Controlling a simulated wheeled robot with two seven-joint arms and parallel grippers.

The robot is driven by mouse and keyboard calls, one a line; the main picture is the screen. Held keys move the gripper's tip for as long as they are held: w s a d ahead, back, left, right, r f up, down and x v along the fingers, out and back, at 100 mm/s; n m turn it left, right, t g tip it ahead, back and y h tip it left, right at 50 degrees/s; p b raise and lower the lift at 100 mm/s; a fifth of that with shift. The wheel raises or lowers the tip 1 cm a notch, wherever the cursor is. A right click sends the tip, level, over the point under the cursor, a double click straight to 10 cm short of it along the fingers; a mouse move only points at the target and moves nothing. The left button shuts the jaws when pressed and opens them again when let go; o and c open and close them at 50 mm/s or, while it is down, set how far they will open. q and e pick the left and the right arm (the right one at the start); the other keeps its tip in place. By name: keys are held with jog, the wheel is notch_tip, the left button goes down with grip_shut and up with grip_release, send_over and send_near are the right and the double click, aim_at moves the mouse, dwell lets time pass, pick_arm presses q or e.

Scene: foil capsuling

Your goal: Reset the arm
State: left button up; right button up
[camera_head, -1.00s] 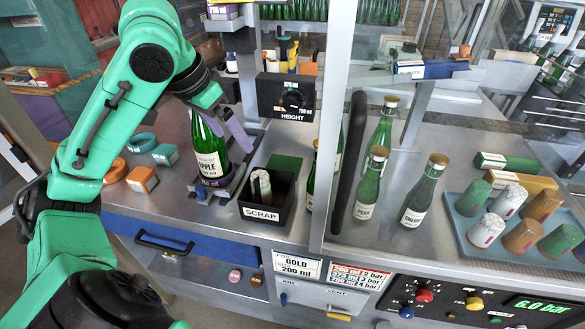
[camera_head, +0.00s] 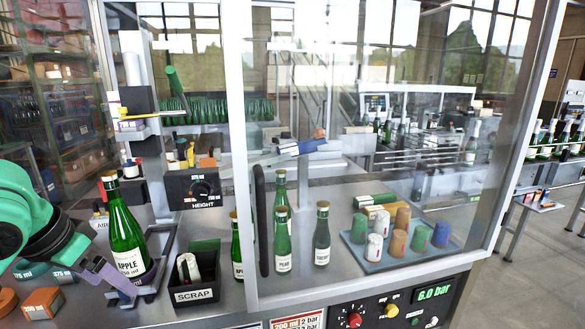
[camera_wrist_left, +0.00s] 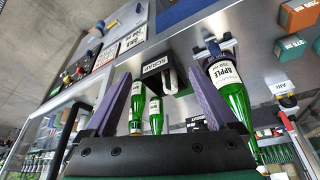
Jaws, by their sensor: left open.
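My left gripper (camera_head: 112,278) is at the lower left in the head view, its purple fingers low and just left of the green APPLE bottle (camera_head: 125,235). The bottle stands upright in a dark holder on the metal bench, with a gold cap. In the left wrist view the two purple fingers of the left gripper (camera_wrist_left: 155,75) are spread wide with nothing held between them. The APPLE bottle (camera_wrist_left: 232,95) shows there just outside the right finger; I cannot tell whether they touch. My right gripper is in neither view.
A black SCRAP bin (camera_head: 195,296) stands right of the APPLE bottle. Behind a clear guard panel are several green bottles (camera_head: 282,240) and a blue tray (camera_head: 372,262) of coloured capsules. The HEIGHT dial box (camera_head: 202,188) is behind the bin.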

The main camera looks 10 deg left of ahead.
pick_arm(q)
jog(key=w+d+f, duration=0.1)
jog(key=d+f, duration=0.1)
jog(key=f, duration=0.7)
jog(key=w+d+f, duration=0.1)
jog(key=d+f, duration=0.1)
jog(key=f, duration=0.7)
jog(key=s+d+f+g, duration=0.1)
jog(key=s+d+f, duration=0.8)
jog(key=f, duration=0.4)
notch_tip(320, 180, down, 19)
jog(key=s+a+g, duration=0.1)
jog(key=s+a+f+m+g, duration=0.1)
jog(key=s+a+f, duration=0.2)
jog(key=s+f, duration=1.5)
jog(key=shift+s+a+f+y, duration=0.15)
jog(key=shift+s+f+y, duration=0.05)
jog(key=shift+s+y, duration=0.15)
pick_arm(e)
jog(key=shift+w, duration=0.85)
